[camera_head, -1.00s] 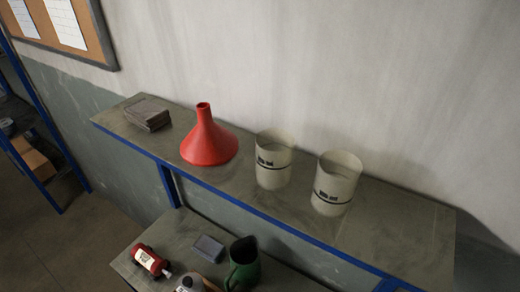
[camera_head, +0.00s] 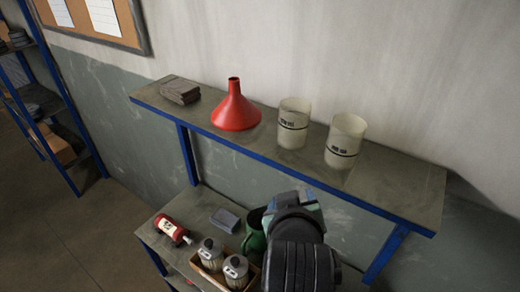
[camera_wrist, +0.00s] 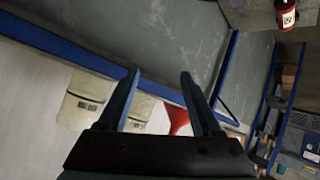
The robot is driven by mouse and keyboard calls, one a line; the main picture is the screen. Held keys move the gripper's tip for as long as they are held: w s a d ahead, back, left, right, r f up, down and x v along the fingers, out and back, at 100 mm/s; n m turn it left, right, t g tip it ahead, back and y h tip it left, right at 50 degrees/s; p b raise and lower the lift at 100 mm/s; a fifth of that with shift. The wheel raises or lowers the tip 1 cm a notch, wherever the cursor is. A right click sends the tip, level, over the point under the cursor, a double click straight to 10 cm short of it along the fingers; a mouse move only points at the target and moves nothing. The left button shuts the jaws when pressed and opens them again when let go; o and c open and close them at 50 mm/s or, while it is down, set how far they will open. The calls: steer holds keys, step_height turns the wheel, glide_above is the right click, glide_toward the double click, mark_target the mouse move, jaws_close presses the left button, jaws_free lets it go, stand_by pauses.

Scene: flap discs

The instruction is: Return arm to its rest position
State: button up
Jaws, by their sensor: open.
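My arm (camera_head: 298,240) shows in the head view at the bottom, right of centre, in front of the lower shelf. Its fingers cannot be made out there. In the wrist view my gripper (camera_wrist: 158,76) is open, with two separate fingers and nothing between them. The wrist view is turned, with the blue-edged shelf crossing behind the fingers. The red funnel (camera_wrist: 178,117) shows between the fingers, beyond them. Pale containers (camera_wrist: 88,99) show to the left of and behind the left finger.
The upper shelf (camera_head: 405,194) holds a grey stack (camera_head: 180,90), the red funnel (camera_head: 236,110) and two pale containers (camera_head: 293,124) (camera_head: 345,141). The lower shelf holds a red bottle (camera_head: 172,230), a grey block (camera_head: 225,219), two canisters (camera_head: 211,252) (camera_head: 236,271) and a green jug (camera_head: 254,242), partly behind my arm.

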steer(key=w+a+r+m+t+y, duration=0.1)
steer(key=a+r+t, duration=0.25)
steer(key=r, duration=0.65)
steer(key=w+a+r+m+t, duration=0.2)
steer(key=a+r+t, duration=0.15)
steer(key=r, duration=0.65)
steer(key=s+r+t, duration=0.4)
steer(key=s+r, duration=0.2)
steer(key=r, duration=0.4)
steer(key=s+d+r+t+b, duration=0.1)
steer(key=s+r+t, duration=0.4)
steer(key=r, duration=0.5)
steer(key=shift+s+d+r+b, duration=0.15)
steer(key=shift+s+r+b, duration=0.2)
steer(key=shift+s, duration=0.8)
